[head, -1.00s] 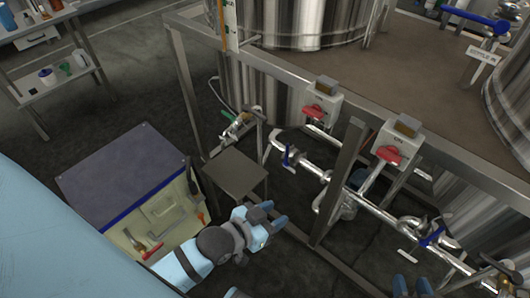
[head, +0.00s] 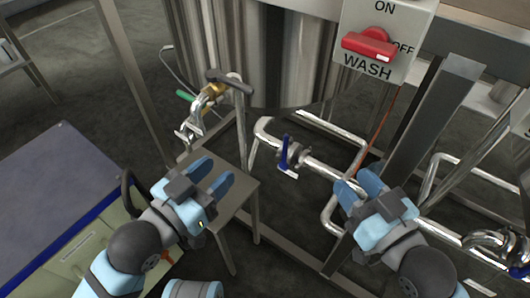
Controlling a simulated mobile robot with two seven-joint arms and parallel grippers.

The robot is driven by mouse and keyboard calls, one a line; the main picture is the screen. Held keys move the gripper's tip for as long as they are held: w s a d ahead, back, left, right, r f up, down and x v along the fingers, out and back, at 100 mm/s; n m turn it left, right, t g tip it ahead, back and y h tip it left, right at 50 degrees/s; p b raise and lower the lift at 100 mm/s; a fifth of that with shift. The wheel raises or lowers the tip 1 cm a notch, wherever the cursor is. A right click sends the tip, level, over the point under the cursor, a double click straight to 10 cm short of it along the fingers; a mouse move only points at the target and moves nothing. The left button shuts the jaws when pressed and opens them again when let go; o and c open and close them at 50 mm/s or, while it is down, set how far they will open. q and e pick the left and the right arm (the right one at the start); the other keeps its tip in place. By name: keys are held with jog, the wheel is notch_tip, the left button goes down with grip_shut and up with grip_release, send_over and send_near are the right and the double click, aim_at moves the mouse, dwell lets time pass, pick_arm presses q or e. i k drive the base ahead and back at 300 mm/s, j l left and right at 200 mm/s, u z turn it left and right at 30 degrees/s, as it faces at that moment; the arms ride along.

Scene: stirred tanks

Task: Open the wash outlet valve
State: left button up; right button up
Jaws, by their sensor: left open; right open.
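A valve with a blue lever (head: 284,153) sits on the steel pipe below the tank, left of my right gripper. Another valve (head: 207,97), with brass parts and a green-tipped handle, sits further left in front of the tank. No label on either valve is readable, so I cannot tell which is the wash outlet valve. A switch box labelled WASH (head: 384,38) with a red knob (head: 369,45) is above them. My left gripper (head: 212,176) is open and empty over the small metal table. My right gripper (head: 357,184) is open and empty by the pipe, apart from the blue lever.
The small metal table (head: 236,205) stands below my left gripper. A cabinet with a dark top (head: 50,190) is at the left. More pipework (head: 497,240) runs at the lower right. Dark floor is clear behind the cabinet.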

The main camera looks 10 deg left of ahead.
aim_at(285, 151)
jog(key=k+j+u, duration=0.1)
jog(key=k+j, duration=0.45)
jog(key=k, duration=0.15)
jog(key=j, duration=0.4)
jog(key=k+l+u, duration=0.05)
